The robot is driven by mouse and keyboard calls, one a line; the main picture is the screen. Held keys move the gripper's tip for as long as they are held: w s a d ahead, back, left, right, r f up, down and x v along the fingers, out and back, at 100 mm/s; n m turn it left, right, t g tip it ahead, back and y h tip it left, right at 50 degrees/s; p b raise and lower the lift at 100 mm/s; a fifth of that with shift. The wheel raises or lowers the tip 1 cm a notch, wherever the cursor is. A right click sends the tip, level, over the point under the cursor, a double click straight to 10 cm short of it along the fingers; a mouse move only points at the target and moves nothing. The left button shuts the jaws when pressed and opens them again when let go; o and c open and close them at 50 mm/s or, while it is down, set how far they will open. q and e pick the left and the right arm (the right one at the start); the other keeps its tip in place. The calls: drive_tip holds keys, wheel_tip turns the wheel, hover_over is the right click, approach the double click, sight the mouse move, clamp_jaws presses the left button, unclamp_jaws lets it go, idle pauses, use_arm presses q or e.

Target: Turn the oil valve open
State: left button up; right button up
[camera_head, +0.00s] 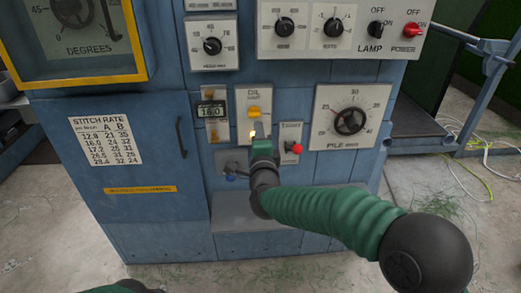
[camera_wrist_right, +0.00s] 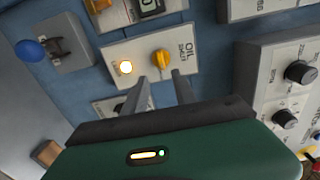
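The oil valve is a yellow knob (camera_head: 253,111) on a pale panel marked OIL, on the front of the blue machine. It also shows as a yellow knob in the wrist view (camera_wrist_right: 161,57), with a lit round lamp (camera_wrist_right: 125,67) beside it. My right gripper (camera_head: 258,142) is just below the knob in the head view, its fingers largely hidden behind its green body. In the wrist view the right gripper (camera_wrist_right: 160,78) is open and empty, its two fingers apart and pointing at the knob. Contact with the knob cannot be told. My left gripper is not visible.
The blue machine (camera_head: 150,225) carries other controls close by: a red-tipped switch (camera_head: 296,149), a blue-tipped lever (camera_head: 231,177), a counter (camera_head: 211,112) and a large PILE dial (camera_head: 350,121). A grey ledge (camera_head: 235,216) juts out below. Cables lie on the floor at right.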

drive_tip(key=s, duration=0.8)
drive_tip(key=shift+f, duration=0.2)
drive_tip(key=s+d+f+n+g+y, duration=0.1)
drive_tip(key=s+d+f+n+g, duration=0.25)
drive_tip(key=s+f+n, duration=0.35)
drive_tip(key=s+d+f+n+g+y, duration=0.1)
drive_tip(key=s+d+f+n+g, duration=0.15)
drive_tip(key=f+n+g, duration=0.45)
drive_tip(key=s+d+f+n+g+h, duration=0.1)
drive_tip(key=s+d+f+g, duration=0.2)
drive_tip(key=s, duration=0.4)
drive_tip(key=s+d+f+n, duration=0.2)
drive_tip(key=s+d+f, duration=0.1)
drive_tip(key=s+f, duration=0.25)
drive_tip(key=s+d+f+n+g+h, duration=0.1)
drive_tip(key=s+d+f+g, duration=0.15)
drive_tip(key=s, duration=0.45)
wheel_tip(320, 180, up, 23)
drive_tip(key=p, duration=2.4)
drive_tip(key=shift+w+d+t, duration=0.15)
drive_tip(key=shift+w+t, duration=0.15)
drive_tip(key=shift+w, duration=0.1)
